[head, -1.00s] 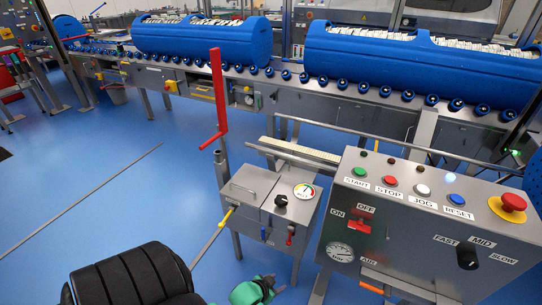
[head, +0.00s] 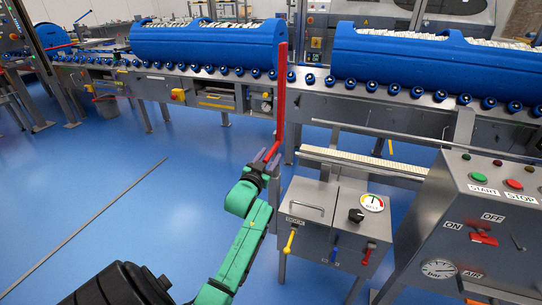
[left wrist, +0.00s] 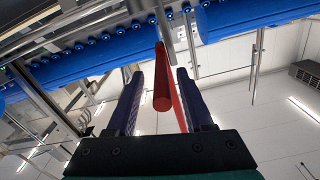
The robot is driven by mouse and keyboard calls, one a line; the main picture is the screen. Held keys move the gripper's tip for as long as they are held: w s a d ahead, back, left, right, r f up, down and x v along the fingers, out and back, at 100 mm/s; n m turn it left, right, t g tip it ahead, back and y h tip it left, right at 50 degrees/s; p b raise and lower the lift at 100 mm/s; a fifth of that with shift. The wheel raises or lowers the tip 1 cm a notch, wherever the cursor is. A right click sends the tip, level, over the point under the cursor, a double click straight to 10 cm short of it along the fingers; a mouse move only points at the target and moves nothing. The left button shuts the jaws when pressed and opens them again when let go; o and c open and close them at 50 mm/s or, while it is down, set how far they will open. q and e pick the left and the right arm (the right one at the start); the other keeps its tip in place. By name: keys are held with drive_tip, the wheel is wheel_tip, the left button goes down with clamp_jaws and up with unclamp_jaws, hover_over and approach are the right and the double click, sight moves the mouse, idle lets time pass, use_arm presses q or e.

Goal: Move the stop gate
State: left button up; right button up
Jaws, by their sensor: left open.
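The stop gate (head: 282,90) is a red upright bar in front of the conveyor, with a short red handle bent toward me at its lower end. My left gripper (head: 266,160) is at that handle's near end, its arm reaching up from below. In the left wrist view, the red handle (left wrist: 162,92) lies between the two dark fingers of the left gripper (left wrist: 160,78), with gaps showing on both sides. The gripper is open. The gate's post below is partly hidden behind my gripper. My right gripper is not in view.
Blue tubs (head: 205,45) stand on the roller conveyor (head: 235,75) behind the gate. A grey box with a gauge (head: 325,215) stands right of my left gripper, and a control panel (head: 480,225) farther right.

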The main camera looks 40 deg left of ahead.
use_arm(q)
drive_tip(key=shift+x, duration=0.8)
drive_tip(key=shift+s+a, duration=0.1)
clamp_jaws()
drive_tip(key=shift+f, duration=0.1)
idle(0.6)
